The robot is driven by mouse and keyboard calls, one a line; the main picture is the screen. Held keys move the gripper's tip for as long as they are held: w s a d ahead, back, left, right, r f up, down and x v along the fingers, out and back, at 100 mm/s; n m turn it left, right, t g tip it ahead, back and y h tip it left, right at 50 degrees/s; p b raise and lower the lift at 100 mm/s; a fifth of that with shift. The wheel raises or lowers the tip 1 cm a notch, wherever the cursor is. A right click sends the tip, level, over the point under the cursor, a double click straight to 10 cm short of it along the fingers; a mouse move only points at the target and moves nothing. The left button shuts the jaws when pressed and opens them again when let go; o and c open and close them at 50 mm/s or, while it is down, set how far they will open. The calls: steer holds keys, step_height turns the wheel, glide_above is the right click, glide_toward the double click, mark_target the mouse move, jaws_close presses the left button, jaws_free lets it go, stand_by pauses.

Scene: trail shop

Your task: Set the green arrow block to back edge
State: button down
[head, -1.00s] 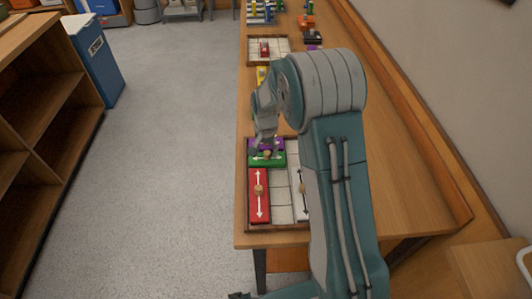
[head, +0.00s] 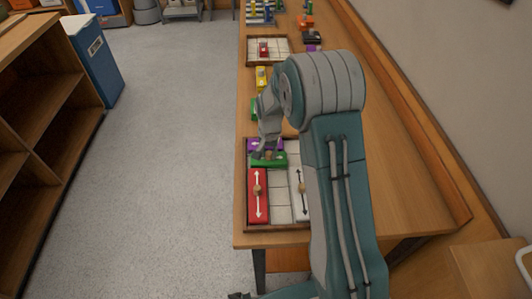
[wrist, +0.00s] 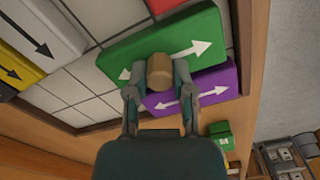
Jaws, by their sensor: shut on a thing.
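The green arrow block (head: 277,161) has a white double arrow and a wooden knob. It lies crosswise at the far end of the tray (head: 280,228), beside the purple arrow block (head: 280,145). My gripper (head: 268,152) is shut on the knob of the green block from above. The wrist view shows the fingers (wrist: 160,76) on both sides of the knob, with the green block (wrist: 200,28) right against or very near the purple block (wrist: 222,80). Whether the green block is lifted is hard to tell. My wrist hides part of the tray's far edge.
A red block (head: 258,205) lies lengthwise on the tray's left, and a white block (head: 296,180) on its right. Bare grid cells (head: 280,190) lie between them. Beyond the tray stand a green piece (head: 254,106), a yellow piece (head: 262,75) and another tray (head: 282,48).

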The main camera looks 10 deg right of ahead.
steer(key=s+d, duration=0.1)
steer(key=d, duration=0.5)
steer(key=s+d, duration=0.1)
steer(key=d, duration=0.5)
steer(key=s+d, duration=0.2)
steer(key=d, duration=0.4)
steer(key=shift+d+f, duration=0.15)
steer(key=shift+d, duration=0.1)
steer(key=shift+c, duration=2.4)
jaws_free()
steer(key=shift+d, duration=0.2)
step_height(320, 180, up, 12)
steer(key=shift+w, duration=0.1)
